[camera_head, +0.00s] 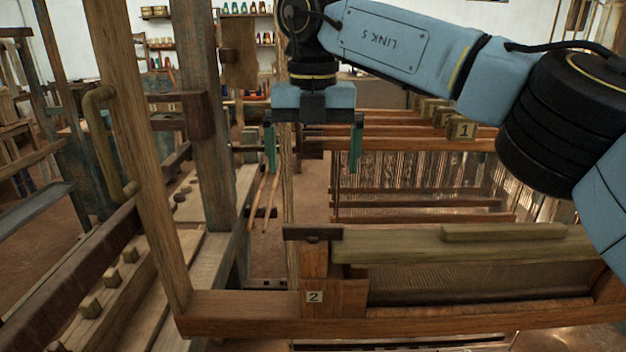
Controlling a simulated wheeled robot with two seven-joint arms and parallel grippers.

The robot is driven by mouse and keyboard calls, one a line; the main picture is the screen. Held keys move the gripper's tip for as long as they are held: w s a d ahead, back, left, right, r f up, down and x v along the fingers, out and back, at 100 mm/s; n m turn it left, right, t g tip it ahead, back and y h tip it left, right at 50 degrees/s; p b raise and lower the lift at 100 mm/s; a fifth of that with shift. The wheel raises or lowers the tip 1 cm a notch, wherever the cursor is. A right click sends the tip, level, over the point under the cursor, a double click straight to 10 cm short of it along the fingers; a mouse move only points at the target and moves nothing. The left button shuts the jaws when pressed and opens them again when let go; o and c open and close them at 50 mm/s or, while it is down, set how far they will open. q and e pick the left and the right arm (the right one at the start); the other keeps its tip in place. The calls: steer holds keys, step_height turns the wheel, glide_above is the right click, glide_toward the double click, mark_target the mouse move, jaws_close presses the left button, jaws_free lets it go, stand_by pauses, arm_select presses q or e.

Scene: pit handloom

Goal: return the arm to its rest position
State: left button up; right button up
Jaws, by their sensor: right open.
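My right arm comes in from the right across the top of the head view. Its blue link bends over to my right gripper (313,147), which points down with its two green fingers wide apart. Nothing shows between the fingers. The gripper appears above the left end of the loom's beater (460,245), near a small dark block (312,233) on that end. The gap between gripper and block is hard to judge. My left gripper is not in view.
A wooden post (205,110) and a slanted upright (138,160) stand left of the gripper. A box labelled 2 (335,298) sits at the beater's left end. Blocks, one labelled 1 (460,128), lie behind. Shelves with bottles (245,27) are at the back.

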steer(key=shift+r, duration=0.6)
steer(key=shift+r, duration=0.1)
